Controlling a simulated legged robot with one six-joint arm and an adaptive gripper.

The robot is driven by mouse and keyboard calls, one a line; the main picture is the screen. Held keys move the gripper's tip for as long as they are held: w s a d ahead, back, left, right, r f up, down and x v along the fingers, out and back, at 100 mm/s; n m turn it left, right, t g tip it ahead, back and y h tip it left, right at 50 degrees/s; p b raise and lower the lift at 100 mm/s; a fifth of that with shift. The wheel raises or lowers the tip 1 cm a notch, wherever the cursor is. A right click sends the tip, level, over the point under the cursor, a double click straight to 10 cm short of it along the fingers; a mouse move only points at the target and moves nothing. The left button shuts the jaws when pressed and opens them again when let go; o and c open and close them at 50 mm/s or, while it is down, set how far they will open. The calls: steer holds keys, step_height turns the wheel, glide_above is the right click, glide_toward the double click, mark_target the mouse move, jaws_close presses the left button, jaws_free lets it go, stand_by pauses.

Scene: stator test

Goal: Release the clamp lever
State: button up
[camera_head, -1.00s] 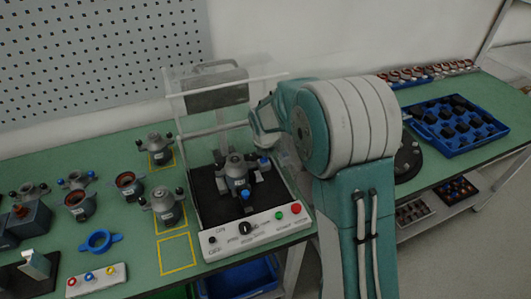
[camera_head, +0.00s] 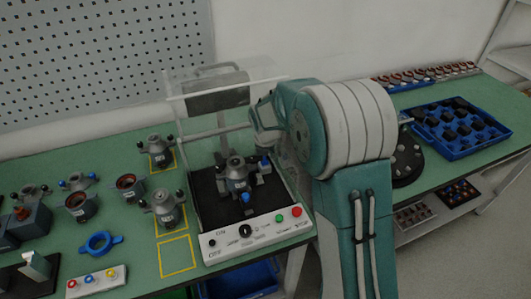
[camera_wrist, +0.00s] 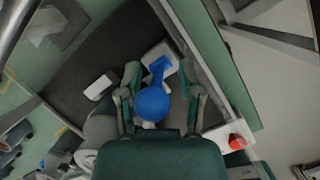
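The test station (camera_head: 209,222) has a dark bed, a clear guard and a white control panel. A grey stator unit (camera_head: 236,172) stands upright on the bed. A blue ball knob (camera_head: 264,162) shows at its right, and another blue part (camera_head: 246,198) at its front. In the wrist view, a blue ball knob on a blue lever (camera_wrist: 152,104) lies between the two fingers of my gripper (camera_wrist: 160,98). The fingers are apart, with a gap visible at the right of the knob. In the head view, my arm hides most of the gripper.
The panel has a red button (camera_head: 296,211) and a green button (camera_head: 279,217); the red button also shows in the wrist view (camera_wrist: 236,141). The clear guard (camera_head: 190,115) stands close to my arm. Several stator units (camera_head: 163,206) stand left. A blue tray (camera_head: 455,152) is at right.

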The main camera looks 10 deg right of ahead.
steer(key=s+a+r, duration=0.1)
steer(key=s+r, duration=0.1)
steer(key=s, duration=0.4)
steer(key=s+a+r, duration=0.1)
steer(key=s+r, duration=0.1)
steer(key=s, duration=0.5)
steer(key=shift+s+a+r, duration=0.2)
steer(key=shift+a+r, duration=0.1)
steer(key=shift+a, duration=0.05)
steer(key=s+d+r+m, duration=0.2)
steer(key=s+r+m, duration=0.2)
steer(key=m, duration=0.6)
steer(key=s+d+r+m+t, duration=0.1)
steer(key=s+r+m, duration=0.3)
steer(key=s+m, duration=0.5)
steer(key=s+d+r+m+t, duration=0.1)
steer(key=s+d+r+m, duration=0.3)
steer(key=s+m, duration=0.3)
steer(key=r+m, duration=0.1)
steer(key=m, duration=0.4)
steer(key=shift+s+y, duration=0.2)
steer(key=shift+y, duration=0.1)
